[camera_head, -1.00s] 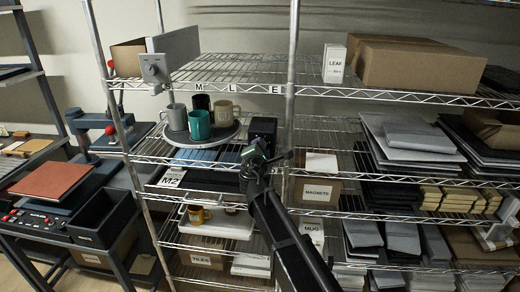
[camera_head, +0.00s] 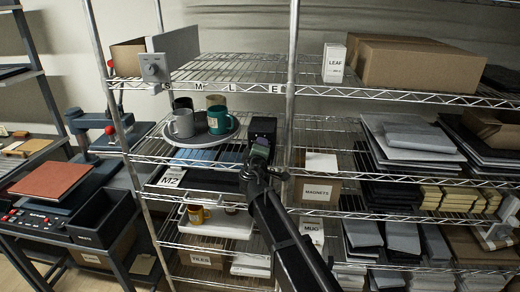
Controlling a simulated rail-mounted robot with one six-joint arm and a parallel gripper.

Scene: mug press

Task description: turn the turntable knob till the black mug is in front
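A round grey turntable (camera_head: 203,140) stands on the shelf and carries several mugs. The black mug (camera_head: 182,103) is at the back left, partly hidden by the grey mug (camera_head: 181,123). The grey mug is at the front left and the teal mug (camera_head: 220,120) at the front right. A beige mug (camera_head: 216,100) shows behind the teal one. My gripper (camera_head: 259,150) is in front of the dark box (camera_head: 263,127) right of the turntable. Its fingers look upright and blend with the box; any knob there is hidden, and their opening is unclear.
A grey panel with a round dial (camera_head: 154,69) sits on the upper shelf. A metal shelf post (camera_head: 291,85) stands close to my gripper. Below the turntable are blue-grey boxes (camera_head: 195,160) and a white tray (camera_head: 215,223) with an orange mug.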

